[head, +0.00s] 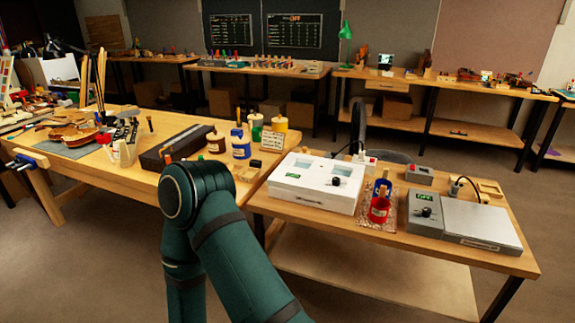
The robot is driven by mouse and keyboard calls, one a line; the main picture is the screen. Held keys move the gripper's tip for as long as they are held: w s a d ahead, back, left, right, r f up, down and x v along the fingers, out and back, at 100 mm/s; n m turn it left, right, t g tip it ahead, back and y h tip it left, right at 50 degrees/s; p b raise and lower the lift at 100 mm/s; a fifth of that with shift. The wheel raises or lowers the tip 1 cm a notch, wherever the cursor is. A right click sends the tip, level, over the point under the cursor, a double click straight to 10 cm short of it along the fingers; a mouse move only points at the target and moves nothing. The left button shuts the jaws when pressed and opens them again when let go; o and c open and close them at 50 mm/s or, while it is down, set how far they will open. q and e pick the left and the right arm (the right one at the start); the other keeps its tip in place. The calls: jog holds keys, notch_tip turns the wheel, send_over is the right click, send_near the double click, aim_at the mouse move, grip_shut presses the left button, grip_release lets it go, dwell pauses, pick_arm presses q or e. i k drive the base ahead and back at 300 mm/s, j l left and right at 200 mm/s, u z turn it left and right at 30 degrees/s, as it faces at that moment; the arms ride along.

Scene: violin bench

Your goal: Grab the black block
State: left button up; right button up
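A long, dark, nearly black block (178,149) lies on the wooden workbench (75,182) at the left. It lies at a slant, behind and to the left of a bent teal arm of mine, which rises from the bottom of the head view. A small brown piece shows at its near end; I cannot tell whether they touch. Neither of my grippers shows in the head view. No other dark block is clear.
A lower table (400,238) at right holds a white box (318,183), a red pot (379,209) and a grey device (480,222).

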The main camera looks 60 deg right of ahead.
aim_at(257, 164)
jog(key=z, duration=1.75)
jog(key=i+j+z, duration=0.1)
jog(key=j+z, duration=0.15)
jog(key=z, duration=0.2)
jog(key=i+j+z, duration=0.1)
jog(key=j+z, duration=0.15)
jog(key=z, duration=0.25)
jog(key=j+z, duration=0.35)
jog(key=j, duration=0.6)
jog(key=j+z, duration=0.1)
jog(key=j, duration=0.9)
